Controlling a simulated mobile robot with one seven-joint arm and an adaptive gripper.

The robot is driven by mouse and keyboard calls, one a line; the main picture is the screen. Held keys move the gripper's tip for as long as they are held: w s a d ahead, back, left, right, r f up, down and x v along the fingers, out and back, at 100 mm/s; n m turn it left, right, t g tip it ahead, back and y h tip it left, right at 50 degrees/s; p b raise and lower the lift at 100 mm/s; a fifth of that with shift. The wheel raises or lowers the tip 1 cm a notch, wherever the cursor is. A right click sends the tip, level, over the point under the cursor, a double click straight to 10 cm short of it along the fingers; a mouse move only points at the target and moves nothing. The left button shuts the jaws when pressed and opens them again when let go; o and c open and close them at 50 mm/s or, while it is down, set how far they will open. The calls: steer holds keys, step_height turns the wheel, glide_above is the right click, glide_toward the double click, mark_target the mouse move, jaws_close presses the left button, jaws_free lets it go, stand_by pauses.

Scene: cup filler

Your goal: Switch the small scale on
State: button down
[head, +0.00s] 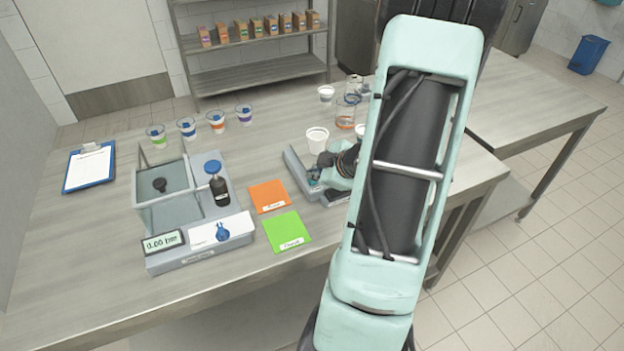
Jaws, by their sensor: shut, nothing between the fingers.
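The small scale is most likely the low grey device (294,168) in the middle of the table, largely hidden behind my gripper and arm. A white cup (317,138) stands at its far side; whether it rests on the scale I cannot tell. My gripper (317,177) is shut and empty, pointing down close above the near part of this device. I cannot tell whether the fingertips touch it. The scale's switch and any reading on it are not visible.
Left of the scale lie an orange card (268,190) and a green card (283,236). Further left stands a grey station (190,262) with a display reading 0.00 bar. Several labelled cups stand behind it. A clipboard (89,167) lies far left. More cups (345,112) stand beyond the scale.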

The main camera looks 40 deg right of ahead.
mark_target(314, 181)
steer(key=shift+f, duration=0.25)
stand_by(0.4)
steer(key=shift+r, duration=0.1)
steer(key=shift+r+p, duration=0.6)
step_height(314, 181, up, 6)
steer(key=p, duration=0.6)
steer(key=shift+r, duration=0.1)
stand_by(0.3)
